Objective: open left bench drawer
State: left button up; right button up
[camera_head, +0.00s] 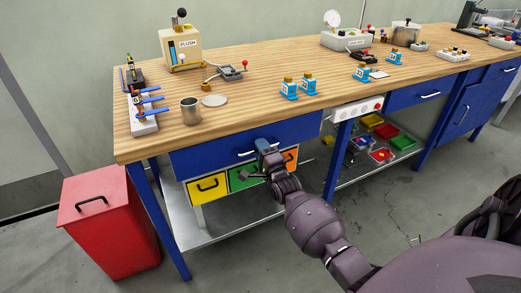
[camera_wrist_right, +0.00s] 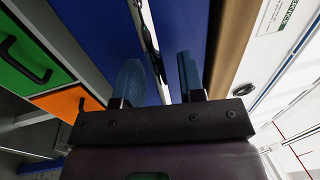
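The wooden-topped bench (camera_head: 225,118) has a blue left drawer (camera_head: 200,158) under its left end. The drawer front looks flush with the bench. Its silver bar handle (camera_head: 245,154) is partly covered by my right gripper (camera_head: 263,147). In the right wrist view, the handle (camera_wrist_right: 150,40) runs up and down the picture against the blue front. My right gripper (camera_wrist_right: 158,65) has its two fingers apart, with the handle in line with the gap between them. I cannot tell whether they touch it. My left gripper is not in view.
Yellow (camera_head: 207,187), green and orange bins sit below the drawer. A red lidded bin (camera_head: 108,225) stands left of the bench. A white switch panel (camera_head: 357,108) is right of the drawer.

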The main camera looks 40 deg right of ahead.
grip_shut()
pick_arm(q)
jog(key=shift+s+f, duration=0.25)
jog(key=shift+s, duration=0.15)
pick_arm(e)
jog(key=shift+s, duration=0.1)
